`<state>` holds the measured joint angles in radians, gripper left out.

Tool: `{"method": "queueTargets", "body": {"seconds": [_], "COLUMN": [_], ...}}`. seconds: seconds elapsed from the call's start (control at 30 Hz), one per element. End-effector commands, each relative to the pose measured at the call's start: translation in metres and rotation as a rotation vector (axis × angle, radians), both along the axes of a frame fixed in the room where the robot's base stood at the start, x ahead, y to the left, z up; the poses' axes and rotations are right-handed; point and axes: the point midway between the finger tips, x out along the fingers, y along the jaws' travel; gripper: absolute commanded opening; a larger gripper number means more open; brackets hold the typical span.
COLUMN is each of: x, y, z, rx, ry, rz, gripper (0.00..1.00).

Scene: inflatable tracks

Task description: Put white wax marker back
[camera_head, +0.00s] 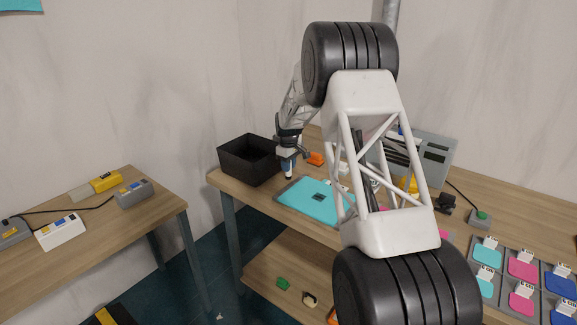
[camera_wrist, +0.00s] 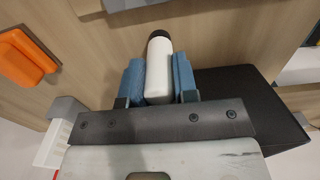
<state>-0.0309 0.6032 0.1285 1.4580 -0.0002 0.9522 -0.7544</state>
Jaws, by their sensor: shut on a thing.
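My gripper (camera_wrist: 158,85) is shut on the white wax marker (camera_wrist: 159,72), which shows in the wrist view as a white cylinder with a dark end, held between two blue finger pads. In the head view my gripper (camera_head: 288,172) hangs over the left part of the table, between the black bin and the teal mat. The marker is too small to make out clearly there. In the wrist view the dark end points away from my wrist, over the wooden tabletop.
A black open bin (camera_head: 246,150) stands at the table's left end; it also shows in the wrist view (camera_wrist: 262,100). A teal mat (camera_head: 309,201) lies right of my gripper. An orange object (camera_head: 316,159) lies behind it. Cards fill the right side. My arm hides the table's middle.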

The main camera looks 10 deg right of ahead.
Motion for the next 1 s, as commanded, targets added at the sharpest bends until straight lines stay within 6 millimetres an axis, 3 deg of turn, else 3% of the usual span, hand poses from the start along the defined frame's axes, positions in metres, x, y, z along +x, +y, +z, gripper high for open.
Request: {"method": "queueTargets", "body": {"seconds": [0.27, 0.3, 0.47, 1.0], "x": [0.000, 0.000, 0.000, 0.000], "y": [0.000, 0.000, 0.000, 0.000], "z": [-0.002, -0.003, -0.003, 0.009], "rx": [0.000, 0.000, 0.000, 0.000], "ry": [0.000, 0.000, 0.000, -0.001], "rz": [0.000, 0.000, 0.000, 0.000], "gripper": [0.04, 0.29, 0.53, 0.53]}}
